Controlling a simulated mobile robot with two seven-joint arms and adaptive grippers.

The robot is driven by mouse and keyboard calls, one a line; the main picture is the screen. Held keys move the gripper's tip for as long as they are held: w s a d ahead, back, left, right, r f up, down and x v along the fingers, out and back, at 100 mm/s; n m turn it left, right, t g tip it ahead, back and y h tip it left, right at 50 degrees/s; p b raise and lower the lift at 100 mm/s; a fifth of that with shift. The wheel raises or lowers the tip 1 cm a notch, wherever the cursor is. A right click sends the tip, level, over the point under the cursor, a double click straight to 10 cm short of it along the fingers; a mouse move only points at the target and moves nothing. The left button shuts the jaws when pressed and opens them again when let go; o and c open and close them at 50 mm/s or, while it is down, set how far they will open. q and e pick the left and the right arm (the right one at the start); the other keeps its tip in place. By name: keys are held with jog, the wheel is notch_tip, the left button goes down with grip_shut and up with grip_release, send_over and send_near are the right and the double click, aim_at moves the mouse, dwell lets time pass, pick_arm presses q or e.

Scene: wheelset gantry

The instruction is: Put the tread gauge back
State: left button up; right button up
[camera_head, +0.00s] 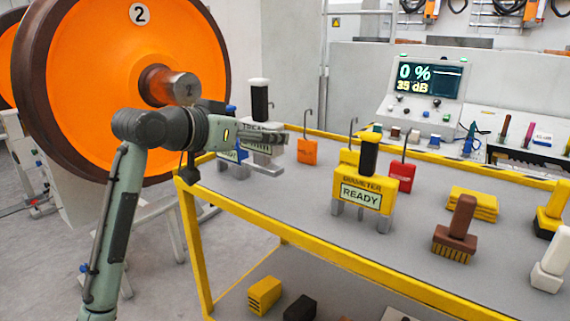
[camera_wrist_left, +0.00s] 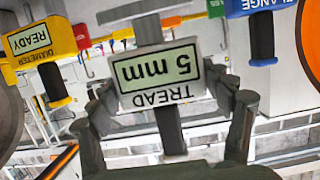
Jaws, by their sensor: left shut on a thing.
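The tread gauge (camera_head: 264,141) is a pale grey block with a black, white-topped handle, at the cart's far left corner in the head view. In the left wrist view the tread gauge (camera_wrist_left: 160,75) appears upside down, its display reading "TREAD 5 mm". My left gripper (camera_head: 268,153) is shut on it; the fingers (camera_wrist_left: 168,125) lie either side of the handle in the wrist view. Whether its feet touch the cart top is hidden. The blue flange gauge (camera_wrist_left: 255,6) is beside it. The yellow diameter gauge (camera_head: 361,196) stands upright, reading "READY". My right gripper is not in view.
The grey cart top has a yellow rim (camera_head: 400,285). A large orange wheel (camera_head: 100,85) rises at left.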

aim_at(263, 163)
pick_arm(q)
jog(key=w+d+f, duration=0.1)
jog(key=f, duration=0.1)
jog(key=w+d+f, duration=0.2)
jog(key=f, duration=0.1)
jog(key=w+d+f, duration=0.1)
jog(key=d+f, duration=0.1)
jog(key=shift+w+f, duration=0.3)
jog(key=shift+w, duration=0.1)
jog(key=shift+f+p, duration=0.15)
jog(key=shift+p, duration=0.15)
jog(key=o, duration=1.5)
jog(key=shift+f, duration=0.15)
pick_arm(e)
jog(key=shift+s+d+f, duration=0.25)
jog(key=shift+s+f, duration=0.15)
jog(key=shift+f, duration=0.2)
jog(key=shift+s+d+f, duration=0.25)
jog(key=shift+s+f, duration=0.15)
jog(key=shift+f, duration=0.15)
